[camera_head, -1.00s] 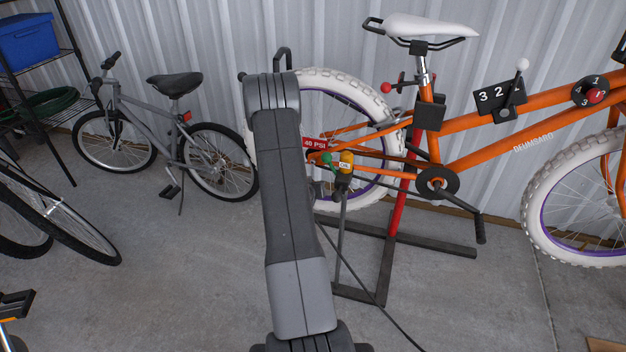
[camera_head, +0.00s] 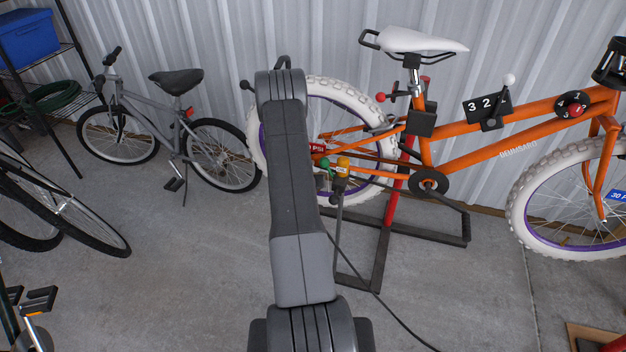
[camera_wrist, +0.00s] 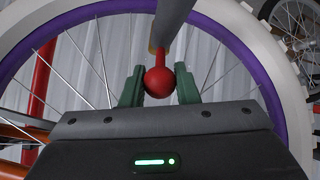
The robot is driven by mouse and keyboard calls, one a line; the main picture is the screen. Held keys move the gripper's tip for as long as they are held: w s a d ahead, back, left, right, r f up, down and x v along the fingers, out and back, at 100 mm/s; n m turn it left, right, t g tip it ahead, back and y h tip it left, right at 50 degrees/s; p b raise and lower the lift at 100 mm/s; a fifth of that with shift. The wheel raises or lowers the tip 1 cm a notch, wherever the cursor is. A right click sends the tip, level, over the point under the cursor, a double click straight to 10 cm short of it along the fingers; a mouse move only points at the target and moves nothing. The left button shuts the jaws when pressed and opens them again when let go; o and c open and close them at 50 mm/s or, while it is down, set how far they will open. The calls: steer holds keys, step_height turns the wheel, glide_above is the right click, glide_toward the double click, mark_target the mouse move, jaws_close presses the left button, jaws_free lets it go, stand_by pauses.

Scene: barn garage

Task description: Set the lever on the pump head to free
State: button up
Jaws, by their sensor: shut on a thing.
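In the wrist view, a red ball knob (camera_wrist: 159,82) on a short red stem sits between the green fingers of my gripper (camera_wrist: 160,76), which is shut on it. The stem joins a grey rod (camera_wrist: 172,22) that runs up out of the picture. The purple rim (camera_wrist: 243,40) and white tyre of a wheel lie close behind. I cannot see the whole pump head or read any marking on it. In the head view, my arm hides the gripper and the knob, in front of the rear wheel (camera_head: 350,88) of the orange bike (camera_head: 462,152).
A stand with a red post (camera_head: 388,212) and dark feet holds the orange bike. A grey bike (camera_head: 150,120) stands left. A cable crosses the floor.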

stand_by(0.3)
steer(key=o, duration=1)
steer(key=shift+c, duration=0.2)
steer(key=v, duration=1.3)
steer(key=shift+s+r+p, duration=0.25)
steer(key=shift+s+p, duration=0.05)
steer(key=shift+s, duration=0.05)
steer(key=x, duration=1.4)
steer(key=shift+a+b, duration=0.1)
steer(key=shift+b, duration=0.25)
steer(key=shift+r, duration=0.1)
